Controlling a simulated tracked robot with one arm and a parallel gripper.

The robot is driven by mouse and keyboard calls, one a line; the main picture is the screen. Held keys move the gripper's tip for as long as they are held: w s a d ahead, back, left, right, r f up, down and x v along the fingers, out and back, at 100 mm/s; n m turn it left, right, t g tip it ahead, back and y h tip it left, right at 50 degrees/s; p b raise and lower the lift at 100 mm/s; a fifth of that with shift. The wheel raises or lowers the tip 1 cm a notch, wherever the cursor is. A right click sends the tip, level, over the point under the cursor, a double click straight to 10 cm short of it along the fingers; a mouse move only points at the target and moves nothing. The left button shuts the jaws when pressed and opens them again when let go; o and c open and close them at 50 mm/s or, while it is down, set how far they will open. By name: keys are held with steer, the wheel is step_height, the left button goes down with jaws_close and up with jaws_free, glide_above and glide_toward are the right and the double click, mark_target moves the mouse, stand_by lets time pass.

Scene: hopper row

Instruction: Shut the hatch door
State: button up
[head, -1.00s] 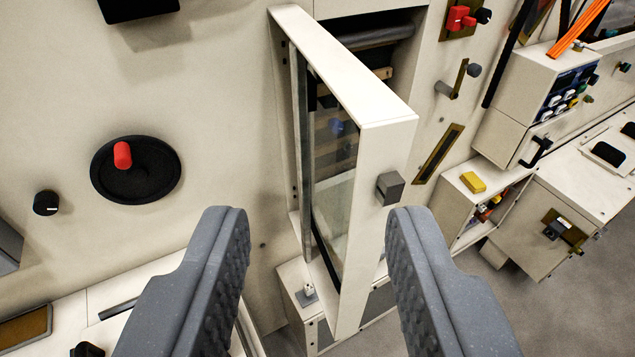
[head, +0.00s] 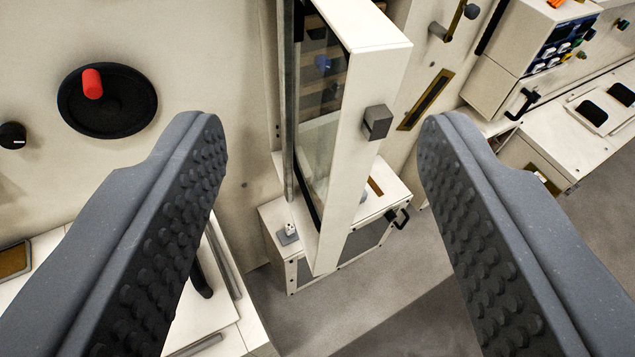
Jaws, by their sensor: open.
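The hatch door (head: 364,90) is a white framed door with a glass pane, and it stands open, swung out from the wall. A small dark grey square knob (head: 377,122) sits on its outer edge. My gripper (head: 322,122) is open, with one studded grey finger on each side of the picture. The door's edge and the knob show between the fingers, and neither finger appears to touch them. The hatch opening is mostly hidden behind the door and cut off by the top of the picture.
A black dial with a red handle (head: 107,100) is on the wall at left. A low white cabinet (head: 300,270) stands below the door. A brass slot plate (head: 425,99) and a white control box (head: 520,60) are at right. Grey floor (head: 400,290) is clear in front.

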steer(key=w+f+n+g+p, duration=0.1)
steer(key=w, duration=0.1)
steer(key=w+a+f+n+h+p, duration=0.1)
steer(key=w+f, duration=0.1)
steer(key=shift+a+n+g, duration=0.2)
steer(key=shift+n+g, duration=0.2)
jaws_close()
steer(key=w+a+f+n+g+h+p, duration=0.1)
steer(key=w+a+f+n+g+p, duration=0.15)
steer(key=f+n, duration=0.2)
steer(key=w+a+f+n+g+h+p, duration=0.1)
steer(key=w+f+n+g+h+p, duration=0.15)
steer(key=w+f, duration=0.2)
steer(key=n+g+h+p, duration=0.4)
steer(key=n+g+p, duration=0.1)
steer(key=n, duration=0.7)
glide_toward(318, 248)
step_height(318, 248, down, 3)
steer(key=shift+w+d+f, duration=0.1)
steer(key=shift+w+d, duration=0.15)
steer(key=shift+d, duration=0.4)
steer(key=shift+w+d+f, duration=0.15)
steer(key=shift+w+d, duration=0.05)
steer(key=shift+d, duration=0.5)
steer(key=shift+w+d+f, duration=0.1)
steer(key=shift+w+d, duration=0.15)
steer(key=shift+d, duration=0.4)
